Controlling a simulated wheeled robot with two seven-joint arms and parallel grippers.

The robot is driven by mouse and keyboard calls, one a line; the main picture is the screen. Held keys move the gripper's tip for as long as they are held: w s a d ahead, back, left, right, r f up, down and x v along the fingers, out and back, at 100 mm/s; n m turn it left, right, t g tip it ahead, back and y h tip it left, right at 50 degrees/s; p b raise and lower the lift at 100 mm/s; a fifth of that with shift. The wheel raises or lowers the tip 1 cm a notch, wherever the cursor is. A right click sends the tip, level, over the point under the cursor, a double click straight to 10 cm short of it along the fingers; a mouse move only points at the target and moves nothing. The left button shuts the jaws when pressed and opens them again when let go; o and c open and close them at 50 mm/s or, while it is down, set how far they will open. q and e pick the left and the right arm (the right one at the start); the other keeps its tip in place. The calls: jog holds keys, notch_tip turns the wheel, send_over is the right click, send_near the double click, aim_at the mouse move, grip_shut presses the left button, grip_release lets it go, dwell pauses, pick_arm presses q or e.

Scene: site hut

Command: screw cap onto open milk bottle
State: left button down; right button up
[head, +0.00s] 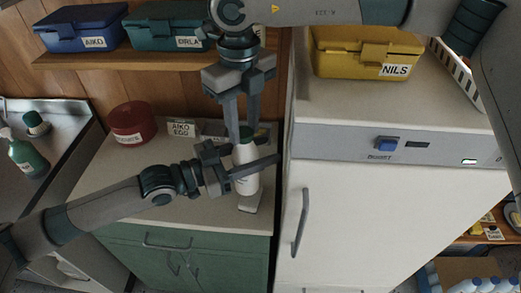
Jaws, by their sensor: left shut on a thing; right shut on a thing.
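The white milk bottle (247,181) stands upright near the right end of the counter, close to the fridge. My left gripper (246,172) is shut around the bottle's body from the left. The cap is partly hidden by the fingers. I cannot tell from this view whether it sits on the neck or just above it.
The tall white fridge (390,215) stands close on the right, with a yellow NILS box (365,52) on top. The counter's front left (110,190) is clear.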

jog(key=m, duration=0.4)
jog(key=shift+w+m, duration=0.1)
jog(key=shift+m, duration=0.3)
jog(key=m, duration=0.8)
jog(key=shift+m, duration=0.4)
jog(key=m, duration=0.3)
jog(key=o, duration=1.1)
jog(key=shift+o, duration=0.2)
jog(key=shift+r, duration=2.25)
jog(key=shift+c, duration=0.2)
